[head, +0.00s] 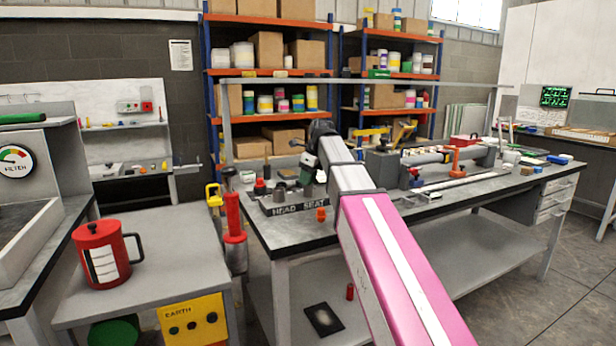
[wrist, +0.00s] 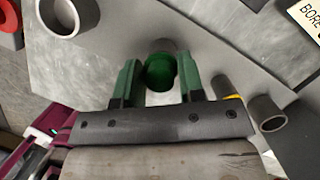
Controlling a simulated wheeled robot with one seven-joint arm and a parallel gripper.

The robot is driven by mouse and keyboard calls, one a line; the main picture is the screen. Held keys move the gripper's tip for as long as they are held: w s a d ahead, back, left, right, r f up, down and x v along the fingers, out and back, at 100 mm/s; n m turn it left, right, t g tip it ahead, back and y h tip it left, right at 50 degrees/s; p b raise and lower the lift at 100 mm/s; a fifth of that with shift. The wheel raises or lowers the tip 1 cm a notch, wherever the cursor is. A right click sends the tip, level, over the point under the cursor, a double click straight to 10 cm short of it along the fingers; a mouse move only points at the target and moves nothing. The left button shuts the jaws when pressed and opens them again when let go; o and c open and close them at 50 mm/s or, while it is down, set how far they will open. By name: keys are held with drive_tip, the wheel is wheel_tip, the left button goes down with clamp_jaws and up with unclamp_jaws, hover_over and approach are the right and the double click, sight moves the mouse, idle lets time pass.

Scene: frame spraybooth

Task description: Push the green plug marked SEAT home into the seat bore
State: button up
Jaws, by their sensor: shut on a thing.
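In the wrist view, the green plug (wrist: 160,73) sits between the green fingers of my gripper (wrist: 160,82), which is shut on it. Its round end faces the camera, and any SEAT marking on it cannot be read. A grey round part shows just beyond the plug; I cannot tell whether the plug is inside a bore. In the head view, my gripper (head: 306,174) is low over the dark block marked HEAD SEAT (head: 297,209) on the workbench. My arm and small parts hide the seat bore there.
In the wrist view, a grey hollow cylinder (wrist: 66,17) stands at upper left and a dark one (wrist: 267,113) at right. A red can (head: 101,252) is on the left table.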

drive_tip(key=shift+f, duration=0.1)
drive_tip(key=o, duration=1)
drive_tip(key=v, duration=1)
drive_tip(key=shift+d+r, duration=0.1)
drive_tip(key=shift+r, duration=0.25)
drive_tip(key=shift+s, duration=0.1)
